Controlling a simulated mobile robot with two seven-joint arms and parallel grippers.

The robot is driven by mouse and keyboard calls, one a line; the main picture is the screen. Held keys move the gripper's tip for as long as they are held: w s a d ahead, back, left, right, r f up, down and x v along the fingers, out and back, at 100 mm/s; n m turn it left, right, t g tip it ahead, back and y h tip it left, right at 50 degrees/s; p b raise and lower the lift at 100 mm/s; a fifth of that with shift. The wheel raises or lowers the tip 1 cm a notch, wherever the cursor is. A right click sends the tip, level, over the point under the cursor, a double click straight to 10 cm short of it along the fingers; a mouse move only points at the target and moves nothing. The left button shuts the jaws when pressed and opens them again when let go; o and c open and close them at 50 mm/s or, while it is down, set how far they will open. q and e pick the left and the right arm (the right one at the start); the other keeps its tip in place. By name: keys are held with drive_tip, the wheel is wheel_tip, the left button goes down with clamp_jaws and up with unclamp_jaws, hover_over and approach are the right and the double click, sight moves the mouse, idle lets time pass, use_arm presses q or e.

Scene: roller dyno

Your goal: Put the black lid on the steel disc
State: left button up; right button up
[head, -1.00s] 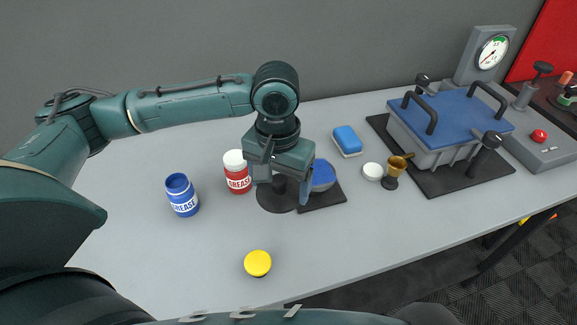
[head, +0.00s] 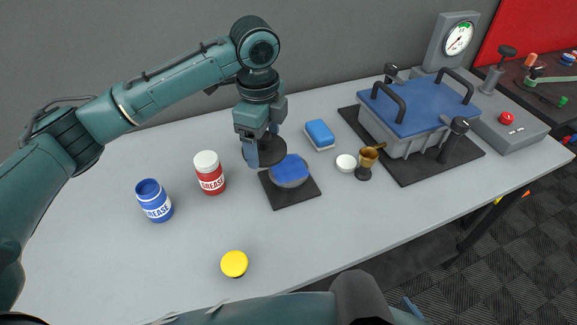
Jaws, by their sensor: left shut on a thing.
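My left gripper (head: 262,150) is shut on the black lid (head: 268,153), a flat dark round piece partly hidden by the fingers. It holds the lid up, behind and slightly left of the steel disc. The steel disc (head: 289,184) is a low grey round piece with a blue top, resting on a square black mat (head: 283,203). In this view the lid's edge comes close to the disc's upper left side; the exact height gap cannot be told. My right gripper is not in view.
A red grease jar (head: 210,175) and an open blue grease jar (head: 155,203) stand left. A yellow lid (head: 234,263) lies in front. A blue sponge (head: 319,134), white cap (head: 346,163) and brass cup (head: 367,158) are right, before the blue-topped fixture (head: 420,108). The front-left table is clear.

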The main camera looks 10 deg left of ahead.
sight(288, 168)
use_arm(q)
drive_tip(key=m, duration=0.2)
drive_tip(key=w+d+m, duration=0.1)
drive_tip(key=m, duration=0.1)
drive_tip(key=w+d+r+m, duration=0.1)
drive_tip(key=m, duration=0.3)
drive_tip(key=w+d+m, duration=0.1)
drive_tip(key=shift+r+m, duration=0.3)
drive_tip(key=f+m, duration=0.1)
drive_tip(key=f, duration=0.2)
drive_tip(key=f+m, duration=0.2)
drive_tip(key=f, duration=0.1)
drive_tip(key=w+d+f+m+p, duration=0.1)
drive_tip(key=f, duration=0.2)
drive_tip(key=shift+f, duration=0.25)
drive_tip(key=shift+s+f, duration=0.1)
drive_tip(key=o, duration=0.5)
drive_tip(key=shift+f, duration=0.1)
drive_tip(key=o, duration=0.5)
drive_tip(key=shift+c, duration=0.2)
